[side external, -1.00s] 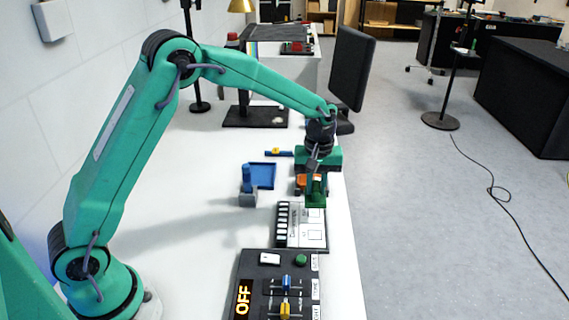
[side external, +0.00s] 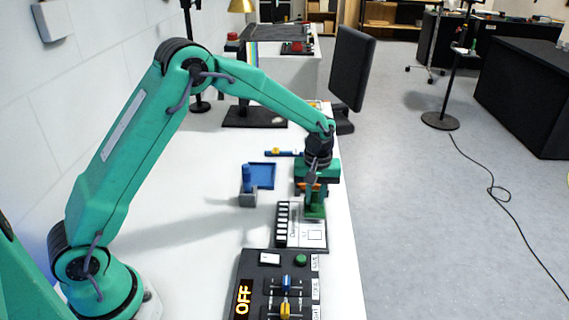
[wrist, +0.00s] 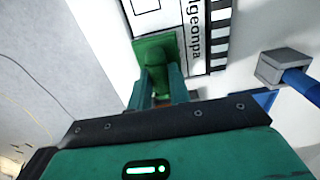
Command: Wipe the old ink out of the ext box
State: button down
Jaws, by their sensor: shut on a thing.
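My gripper (side external: 314,192) is shut on a green eraser (side external: 315,212), which also shows between the fingers in the wrist view (wrist: 154,55). The eraser is at the far end of a white slate board (side external: 296,238) with a dark striped edge. In the wrist view the board (wrist: 193,60) has printed letters and outlined boxes. The eraser's base overlaps the board's end and hides what is under it; whether it presses on the surface is hard to tell. One outlined box (side external: 315,235) is uncovered. Ink in the boxes is too small to make out.
A blue marker in a grey holder (side external: 248,200) and a blue tray (side external: 263,170) stand left of the board. A control box (side external: 262,283) reading OFF is at the near side. The table's right edge is close to the board.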

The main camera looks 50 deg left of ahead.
jog(key=shift+f, duration=0.8)
dwell(0.4)
jog(key=shift+w+a, duration=0.1)
jog(key=shift+w+a+r, duration=0.1)
jog(key=shift+w+a, duration=0.3)
jog(key=shift+w, duration=0.05)
jog(key=shift+s+d, duration=0.1)
dwell(0.3)
jog(key=shift+s+d, duration=0.9)
jog(key=shift+s, duration=0.05)
jog(key=shift+w+a, duration=0.1)
jog(key=shift+w+a+f, duration=0.25)
jog(key=shift+w+a, duration=0.65)
jog(key=shift+a, duration=0.05)
